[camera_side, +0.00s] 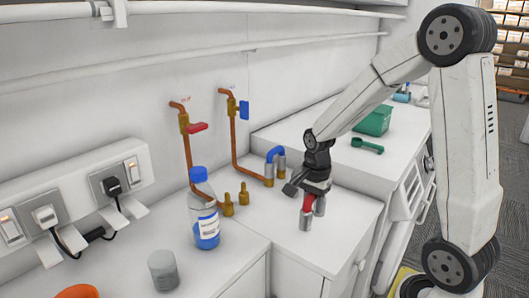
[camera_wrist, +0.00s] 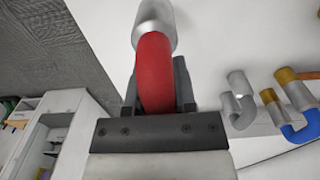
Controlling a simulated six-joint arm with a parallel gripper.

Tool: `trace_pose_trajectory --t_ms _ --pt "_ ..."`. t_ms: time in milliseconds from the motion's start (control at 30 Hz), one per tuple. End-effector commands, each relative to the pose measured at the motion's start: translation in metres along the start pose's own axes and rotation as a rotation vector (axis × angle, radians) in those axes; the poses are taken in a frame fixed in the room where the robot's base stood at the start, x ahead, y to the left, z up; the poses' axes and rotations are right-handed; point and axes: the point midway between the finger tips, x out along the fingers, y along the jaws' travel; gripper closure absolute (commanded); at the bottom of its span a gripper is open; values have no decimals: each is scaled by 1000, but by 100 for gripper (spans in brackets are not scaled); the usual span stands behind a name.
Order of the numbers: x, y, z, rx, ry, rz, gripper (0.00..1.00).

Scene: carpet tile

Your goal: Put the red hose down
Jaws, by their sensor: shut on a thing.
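The red hose (camera_side: 307,202) is a short bent piece with silver metal ends, held under my gripper (camera_side: 312,186) near the front of the white counter. In the wrist view the red hose (camera_wrist: 154,72) lies between the two dark fingers of my gripper (camera_wrist: 158,88), which are shut on it. One silver end points away at the top of that view. In the side view a silver end hangs just over the counter top; I cannot tell whether it touches. The upper part of the hose is hidden by the gripper.
A blue hose (camera_side: 275,154) joins metal fittings behind my gripper. Copper pipes with a red valve handle (camera_side: 197,127) and a blue valve handle (camera_side: 244,110) run up the wall. A bottle (camera_side: 203,210), a grey jar (camera_side: 163,270) and a green box (camera_side: 374,120) stand around.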

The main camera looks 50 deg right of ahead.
Motion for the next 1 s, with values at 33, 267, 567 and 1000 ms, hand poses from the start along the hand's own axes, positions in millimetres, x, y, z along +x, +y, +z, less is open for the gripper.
trace_pose_trajectory --t_ms 33,267,567,1000 --pt "5 0 0 0 -1 2 100" --pt "9 0 0 0 1 -1 100" --pt "30 0 0 0 -1 3 100" --pt "49 0 0 0 0 -1 100"
